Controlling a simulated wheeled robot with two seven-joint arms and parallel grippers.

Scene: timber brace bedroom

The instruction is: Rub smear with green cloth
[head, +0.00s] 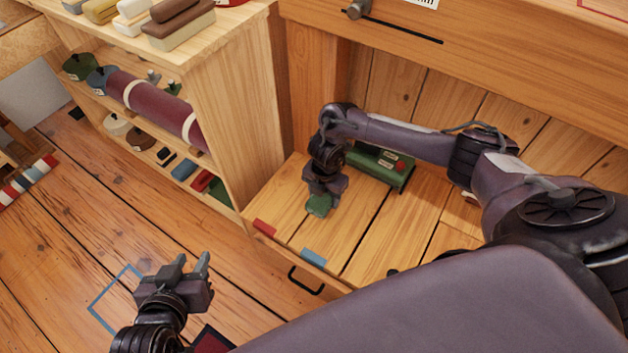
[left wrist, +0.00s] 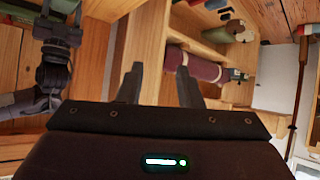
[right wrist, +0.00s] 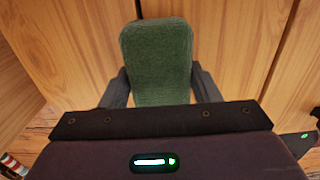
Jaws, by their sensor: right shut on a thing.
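The green cloth (head: 319,206) is a small green pad under my right gripper (head: 323,190), low over or on the plank surface (head: 290,205); I cannot tell whether it touches. In the right wrist view the cloth (right wrist: 160,58) sits between the two fingers, which are shut on it. My left gripper (head: 186,268) is open and empty, over the floor left of the plank surface. I cannot make out a smear in any view; the cloth or arm may hide it.
A green box (head: 378,167) with a red knob stands behind my right gripper. A wooden shelf (head: 228,110) with a maroon roll (head: 155,105) and blocks stands left. A red strip (head: 265,228), a blue strip (head: 313,257) and a black handle (head: 305,282) mark the front edge.

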